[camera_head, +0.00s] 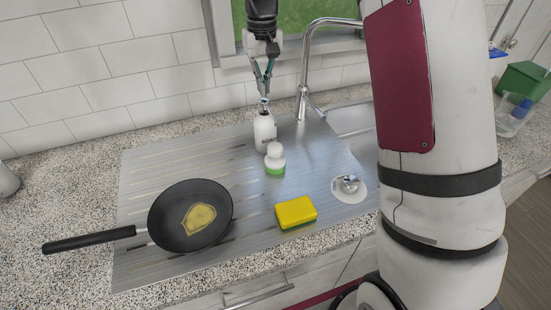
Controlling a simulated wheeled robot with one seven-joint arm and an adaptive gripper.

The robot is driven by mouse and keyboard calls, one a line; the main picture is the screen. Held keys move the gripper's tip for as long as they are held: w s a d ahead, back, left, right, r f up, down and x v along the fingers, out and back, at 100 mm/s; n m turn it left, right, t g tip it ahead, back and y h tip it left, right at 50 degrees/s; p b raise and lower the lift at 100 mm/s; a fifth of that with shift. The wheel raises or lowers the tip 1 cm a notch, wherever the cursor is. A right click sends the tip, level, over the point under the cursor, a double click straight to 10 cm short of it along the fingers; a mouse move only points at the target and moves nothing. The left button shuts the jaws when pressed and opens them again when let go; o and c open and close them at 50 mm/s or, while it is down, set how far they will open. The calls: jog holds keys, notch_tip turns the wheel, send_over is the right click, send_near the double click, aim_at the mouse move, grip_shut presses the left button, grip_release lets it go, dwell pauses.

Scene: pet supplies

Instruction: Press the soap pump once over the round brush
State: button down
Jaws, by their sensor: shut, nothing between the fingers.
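The soap pump (264,131) is a white bottle standing upright on the metal drainboard, near the back wall. My gripper (265,101) is shut and empty, pointing down directly above the bottle, with its fingertips at the bottle's top. The pump head is hidden or too small to make out, and I cannot tell whether the fingertips touch it. The round brush (274,156) has a white knob and green bristles. It stands on the drainboard just in front of the bottle.
A black frying pan (165,232) with a yellowish stain lies at the left. A yellow and green sponge (295,212) lies in front, and a metal plug (348,186) is at the right. The tap (302,85) rises close to the right of my gripper, by the window.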

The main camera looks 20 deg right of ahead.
jog(key=shift+r+p, duration=0.35)
jog(key=shift+r, duration=2.65)
jog(key=s+r+t, duration=0.1)
jog(key=s+r, duration=0.4)
jog(key=s, duration=0.4)
jog(key=s+r+t, duration=0.2)
jog(key=s+r, duration=0.3)
jog(key=s, duration=0.3)
jog(key=s+f+t, duration=0.2)
jog(key=s+f, duration=0.2)
jog(key=s, duration=1.3)
jog(key=shift+s+f, duration=0.2)
jog(key=shift+s, duration=0.05)
